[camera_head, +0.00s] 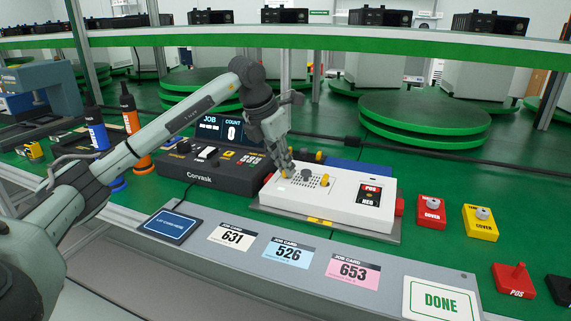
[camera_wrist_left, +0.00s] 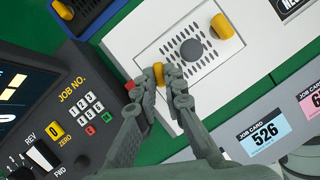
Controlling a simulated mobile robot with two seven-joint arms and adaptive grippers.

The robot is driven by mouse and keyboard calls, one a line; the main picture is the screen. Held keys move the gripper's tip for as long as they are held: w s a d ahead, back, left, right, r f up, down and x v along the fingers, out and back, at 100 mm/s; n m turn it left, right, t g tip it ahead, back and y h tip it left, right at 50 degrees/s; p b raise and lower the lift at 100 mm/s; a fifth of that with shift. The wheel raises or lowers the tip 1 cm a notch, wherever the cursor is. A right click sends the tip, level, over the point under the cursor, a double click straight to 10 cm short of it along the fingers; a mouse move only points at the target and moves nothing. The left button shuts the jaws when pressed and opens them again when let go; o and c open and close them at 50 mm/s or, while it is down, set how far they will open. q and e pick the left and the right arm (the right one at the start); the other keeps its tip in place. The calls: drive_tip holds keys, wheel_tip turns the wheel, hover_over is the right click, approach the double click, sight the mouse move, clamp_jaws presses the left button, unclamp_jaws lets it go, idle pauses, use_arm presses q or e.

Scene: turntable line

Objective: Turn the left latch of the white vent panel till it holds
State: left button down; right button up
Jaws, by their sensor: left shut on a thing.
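The white vent panel (camera_wrist_left: 170,52) is on top of the white unit (camera_head: 335,208). It has a slotted grille with a dark grey round knob (camera_wrist_left: 191,50) in its middle, which also shows in the head view (camera_head: 307,175). My left gripper (camera_wrist_left: 163,80) is shut on the yellow left latch (camera_wrist_left: 159,74) at the panel's left edge. The fingers hide part of the latch, so its exact angle is hard to tell. In the head view my left gripper (camera_head: 285,170) reaches down to the panel from above. A yellow right latch (camera_wrist_left: 222,26) sits at the opposite edge. My right gripper is not in view.
A dark Corvask control box (camera_head: 215,172) stands close on the left of the unit. Job cards (camera_head: 287,253) and a DONE plate (camera_head: 440,300) lie along the front ledge. Red (camera_head: 431,209) and yellow (camera_head: 480,222) cover blocks are at the right.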

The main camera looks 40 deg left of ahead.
use_arm(q)
drive_tip(key=shift+r+m, duration=0.1)
drive_tip(key=shift+m, duration=0.4)
drive_tip(key=shift+a+m+h+p, duration=0.1)
drive_tip(key=shift+m+h+p, duration=0.3)
drive_tip(key=shift+m, duration=0.3)
drive_tip(key=shift+m+h, duration=0.3)
drive_tip(key=shift+m, duration=0.4)
drive_tip(key=shift+w+m+p, duration=0.1)
drive_tip(key=shift+m+p, duration=0.2)
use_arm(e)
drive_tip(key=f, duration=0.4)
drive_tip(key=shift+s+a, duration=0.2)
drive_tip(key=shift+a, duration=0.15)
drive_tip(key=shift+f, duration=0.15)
use_arm(q)
drive_tip(key=shift+g, duration=0.3)
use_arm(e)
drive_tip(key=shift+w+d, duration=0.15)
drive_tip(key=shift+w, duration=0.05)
use_arm(q)
drive_tip(key=c, duration=1.9)
unclamp_jaws()
drive_tip(key=shift+a, duration=0.1)
drive_tip(key=v, duration=1.1)
drive_tip(key=shift+s+a+r, duration=0.2)
drive_tip(key=shift+r, duration=0.15)
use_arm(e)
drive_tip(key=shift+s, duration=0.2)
